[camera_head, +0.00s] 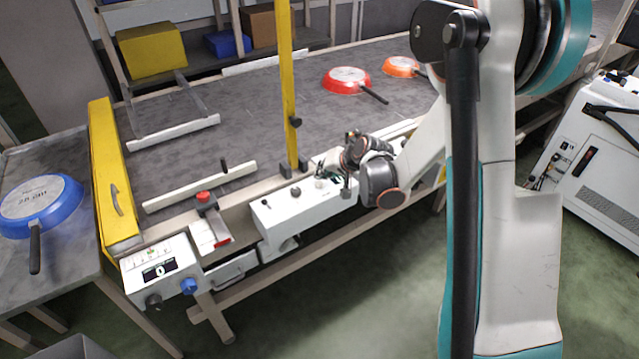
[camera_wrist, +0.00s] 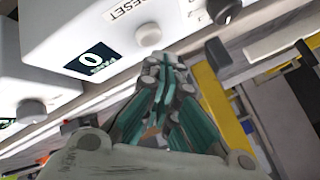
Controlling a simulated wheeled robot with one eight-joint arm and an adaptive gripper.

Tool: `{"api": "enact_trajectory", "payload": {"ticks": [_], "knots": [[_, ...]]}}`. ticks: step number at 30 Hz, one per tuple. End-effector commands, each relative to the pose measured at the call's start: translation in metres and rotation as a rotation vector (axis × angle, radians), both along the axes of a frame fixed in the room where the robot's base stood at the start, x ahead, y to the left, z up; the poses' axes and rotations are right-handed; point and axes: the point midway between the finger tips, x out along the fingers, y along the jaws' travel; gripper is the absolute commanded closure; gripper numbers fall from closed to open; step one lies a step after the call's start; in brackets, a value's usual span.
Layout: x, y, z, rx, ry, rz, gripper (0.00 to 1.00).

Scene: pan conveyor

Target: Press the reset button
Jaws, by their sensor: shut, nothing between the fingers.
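In the wrist view, a grey round reset button (camera_wrist: 148,35) sits on the face of a white control box (camera_wrist: 60,32), just below the printed word RESET. A small dark display (camera_wrist: 92,60) showing 0 is on the same face. My gripper (camera_wrist: 163,62) is shut and empty, its teal fingers together. Its fingertips appear close below the button, and I cannot tell whether they touch it. In the head view my gripper (camera_head: 322,178) is at the right part of the white box (camera_head: 275,220) along the conveyor's front edge. The reset button cannot be made out there.
A dark knob (camera_wrist: 223,10) sits to the right of the button. In the head view, a red-topped button (camera_head: 203,197) and a box with a blue knob (camera_head: 188,286) are further left. A yellow post (camera_head: 288,90) stands behind the white box. Red (camera_head: 345,80) and orange (camera_head: 399,66) pans lie on the conveyor.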

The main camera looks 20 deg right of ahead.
Motion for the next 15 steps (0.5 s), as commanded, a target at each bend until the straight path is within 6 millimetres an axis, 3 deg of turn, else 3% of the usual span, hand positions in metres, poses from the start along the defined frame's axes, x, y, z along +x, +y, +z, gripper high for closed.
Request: {"api": "enact_trajectory", "payload": {"ticks": [15], "knots": [[0.000,0.000,0.044,0.000,0.000,0.000,1.00]]}}
